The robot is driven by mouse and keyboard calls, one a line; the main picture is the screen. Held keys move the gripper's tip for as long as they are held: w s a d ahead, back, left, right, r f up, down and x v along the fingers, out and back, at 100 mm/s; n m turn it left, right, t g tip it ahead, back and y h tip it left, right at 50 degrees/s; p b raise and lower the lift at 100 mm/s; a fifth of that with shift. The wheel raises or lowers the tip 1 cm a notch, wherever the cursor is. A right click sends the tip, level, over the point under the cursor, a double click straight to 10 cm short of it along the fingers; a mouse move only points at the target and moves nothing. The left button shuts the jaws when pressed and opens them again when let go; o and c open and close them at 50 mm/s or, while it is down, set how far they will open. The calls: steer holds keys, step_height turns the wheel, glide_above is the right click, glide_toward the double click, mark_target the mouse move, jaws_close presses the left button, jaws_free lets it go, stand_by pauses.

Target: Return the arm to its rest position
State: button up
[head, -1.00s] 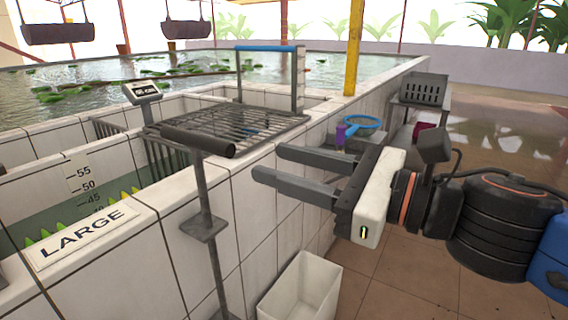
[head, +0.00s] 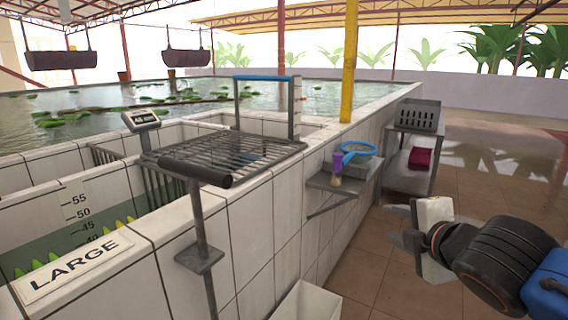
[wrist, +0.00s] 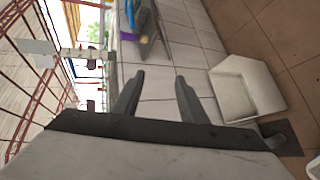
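My gripper (head: 397,224) is at the lower right in the head view, beside the tiled tank wall and over the brown floor. In the wrist view my gripper (wrist: 157,82) shows two dark fingers, spread apart with nothing between them. It is open and empty. My arm reaches in from the right edge of the head view, and its links are partly cut off by the frame.
A metal grate (head: 232,157) sits on the tank edge. A small shelf (head: 345,186) holds a blue-rimmed net (head: 358,148). A white bin (head: 306,303) stands on the floor, also in the wrist view (wrist: 245,90). A metal cart (head: 410,178) stands behind my gripper.

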steer(key=s+d+f+m+g, duration=0.3)
steer(key=s+f+m, duration=0.3)
steer(key=f+m, duration=0.2)
steer(key=s+d+f+m+g+h, duration=0.1)
steer(key=s+d+f+m+g, duration=0.2)
steer(key=m, duration=0.8)
steer(key=s+f+g, duration=0.2)
steer(key=s+f, duration=0.1)
steer(key=f, duration=0.1)
steer(key=shift+s+f+m+g, duration=0.25)
steer(key=shift+f+m+g, duration=0.05)
steer(key=shift+f+m, duration=0.1)
